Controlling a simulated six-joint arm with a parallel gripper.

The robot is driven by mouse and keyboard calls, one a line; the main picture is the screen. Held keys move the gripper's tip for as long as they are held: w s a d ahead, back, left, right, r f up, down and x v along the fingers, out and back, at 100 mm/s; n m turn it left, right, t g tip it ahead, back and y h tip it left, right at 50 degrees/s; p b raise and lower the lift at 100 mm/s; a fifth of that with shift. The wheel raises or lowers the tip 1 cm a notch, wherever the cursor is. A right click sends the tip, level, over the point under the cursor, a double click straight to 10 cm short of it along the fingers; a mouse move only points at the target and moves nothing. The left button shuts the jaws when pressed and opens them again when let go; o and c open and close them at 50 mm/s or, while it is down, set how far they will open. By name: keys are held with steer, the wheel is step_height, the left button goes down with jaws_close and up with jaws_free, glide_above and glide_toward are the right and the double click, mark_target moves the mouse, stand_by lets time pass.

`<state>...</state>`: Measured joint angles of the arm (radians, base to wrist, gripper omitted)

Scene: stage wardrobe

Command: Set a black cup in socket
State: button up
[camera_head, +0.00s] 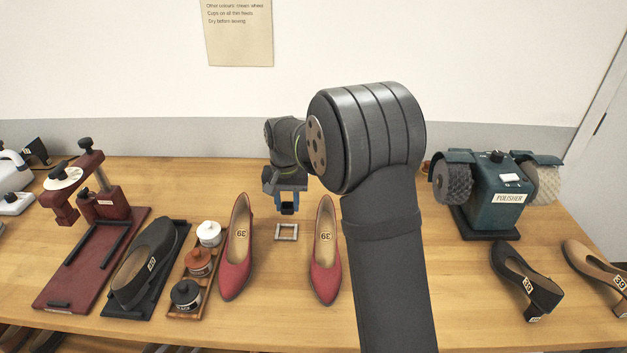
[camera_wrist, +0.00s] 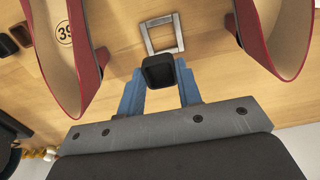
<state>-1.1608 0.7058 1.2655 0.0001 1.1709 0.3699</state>
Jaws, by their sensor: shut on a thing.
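My gripper (camera_head: 288,207) is shut on a small black cup (camera_head: 288,210). In the wrist view the black cup (camera_wrist: 158,71) sits between the tips of the blue fingers (camera_wrist: 160,84). The socket, a grey square frame (camera_head: 286,231), lies on the table between two red shoes. The height of the cup above the table is hard to tell.
Red shoes stand left (camera_head: 238,250) and right (camera_head: 325,252) of the frame. A rack of jars (camera_head: 187,303), a black shoe on a stand (camera_head: 143,265) and a dark red press (camera_head: 90,260) are at left. A polisher (camera_head: 495,205) and heeled shoes (camera_head: 524,280) are at right.

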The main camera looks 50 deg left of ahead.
mark_target(287, 233)
steer(key=shift+s+f, duration=0.45)
steer(key=shift+s, duration=0.1)
steer(key=shift+f, duration=2.85)
steer(key=shift+d+f, duration=0.1)
steer(key=shift+f, duration=0.3)
steer(key=o, duration=1)
steer(key=shift+r, duration=3.5)
steer(key=shift+f, duration=3.5)
